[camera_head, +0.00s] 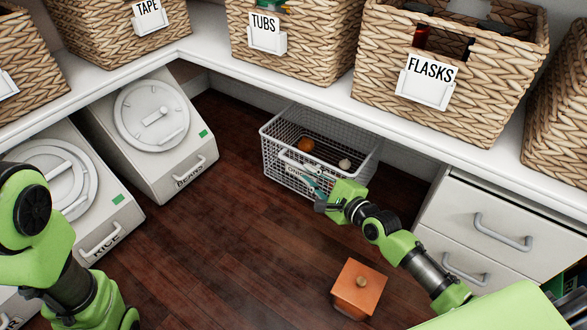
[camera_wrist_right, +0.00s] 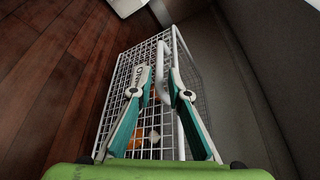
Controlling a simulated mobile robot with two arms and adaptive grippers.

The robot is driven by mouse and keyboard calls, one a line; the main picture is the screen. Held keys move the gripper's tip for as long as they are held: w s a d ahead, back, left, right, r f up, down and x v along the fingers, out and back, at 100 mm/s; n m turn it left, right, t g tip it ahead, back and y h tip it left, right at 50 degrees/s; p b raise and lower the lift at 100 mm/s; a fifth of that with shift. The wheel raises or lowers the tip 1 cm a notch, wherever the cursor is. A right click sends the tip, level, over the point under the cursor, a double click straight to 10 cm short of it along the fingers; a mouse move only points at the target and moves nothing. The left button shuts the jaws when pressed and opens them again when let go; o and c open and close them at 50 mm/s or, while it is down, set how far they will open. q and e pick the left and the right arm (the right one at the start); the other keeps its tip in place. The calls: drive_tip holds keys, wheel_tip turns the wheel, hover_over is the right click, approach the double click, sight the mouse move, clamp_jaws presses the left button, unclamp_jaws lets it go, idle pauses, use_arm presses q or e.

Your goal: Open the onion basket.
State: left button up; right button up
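The onion basket (camera_head: 292,180) is a white wire-mesh basket on the floor under the white shelf. It holds an orange-brown onion (camera_head: 305,145) and a pale one (camera_head: 345,164). It carries a label and a front handle. My right gripper (camera_head: 312,188) is at the basket's front. In the right wrist view, the teal fingers of this gripper (camera_wrist_right: 159,73) are apart, with the white handle (camera_wrist_right: 161,92) running between them. I cannot tell whether they touch it. My left arm is at the left edge of the head view; its gripper is not visible.
A beans bin (camera_head: 155,130) and a rice bin (camera_head: 75,195) stand at left. A drawer cabinet (camera_head: 480,215) stands at right. An orange box with a knob (camera_head: 358,290) is on the floor. Wicker baskets sit on the shelf (camera_head: 300,92).

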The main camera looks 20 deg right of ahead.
sight(297, 166)
drive_tip(key=b+x, duration=0.4)
drive_tip(key=x, duration=0.3)
drive_tip(key=shift+w+f, duration=0.15)
drive_tip(key=shift+f, duration=0.05)
drive_tip(key=shift+w+a+b, duration=0.2)
drive_tip(key=shift+w+b, duration=0.1)
drive_tip(key=shift+w, duration=0.2)
clamp_jaws()
